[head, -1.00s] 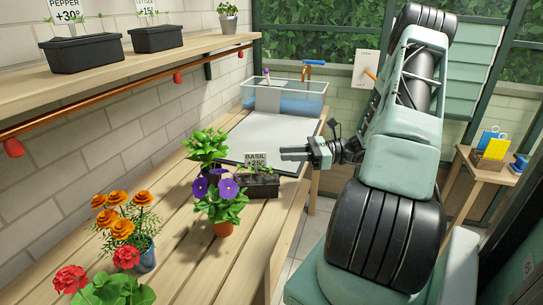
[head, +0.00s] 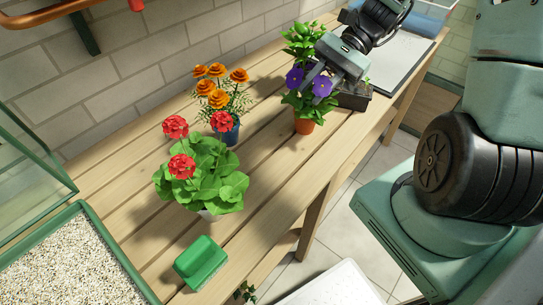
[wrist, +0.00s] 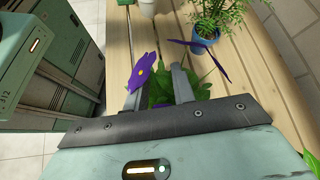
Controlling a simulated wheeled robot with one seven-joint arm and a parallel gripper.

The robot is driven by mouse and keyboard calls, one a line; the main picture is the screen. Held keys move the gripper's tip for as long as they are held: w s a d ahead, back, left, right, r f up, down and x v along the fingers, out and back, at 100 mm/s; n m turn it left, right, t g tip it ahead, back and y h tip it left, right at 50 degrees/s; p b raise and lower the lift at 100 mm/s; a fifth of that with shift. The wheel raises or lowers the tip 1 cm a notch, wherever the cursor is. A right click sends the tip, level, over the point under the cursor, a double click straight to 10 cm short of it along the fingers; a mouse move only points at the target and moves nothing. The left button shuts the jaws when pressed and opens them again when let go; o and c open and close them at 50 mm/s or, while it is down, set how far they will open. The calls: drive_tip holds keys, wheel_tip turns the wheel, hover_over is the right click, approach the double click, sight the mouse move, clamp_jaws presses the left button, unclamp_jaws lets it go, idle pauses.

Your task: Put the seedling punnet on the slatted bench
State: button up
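The slatted bench (head: 120,225) is pale wood and runs along the wall in the head view; its slats also show in the wrist view (wrist: 265,85). A dark planter (head: 355,100) stands at its far part, partly hidden behind my gripper; I cannot tell whether it is the seedling punnet. My gripper (head: 318,78) is low over a purple pansy (head: 305,100) in an orange pot. In the wrist view my gripper (wrist: 158,70) has its two fingers apart, with purple petals and green leaves around and between them. I see no firm grip on anything.
Orange marigolds (head: 228,132) in a blue pot and a red geranium (head: 205,175) stand nearer on the bench. A gravel tray (head: 133,272) is at lower left. Small leaves (head: 246,291) show below the bench edge.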

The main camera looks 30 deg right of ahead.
drive_tip(key=s+a+r+n+t+h, duration=0.1)
drive_tip(key=s+a+r+n+h, duration=0.2)
drive_tip(key=s+a+n+h, duration=0.7)
drive_tip(key=s+a+n, duration=0.4)
drive_tip(key=a+n, duration=0.5)
drive_tip(key=n, duration=0.1)
drive_tip(key=shift+n+t+h, duration=0.3)
drive_tip(key=shift+n, duration=0.1)
wheel_tip(320, 180, up, 5)
drive_tip(key=p, duration=0.5)
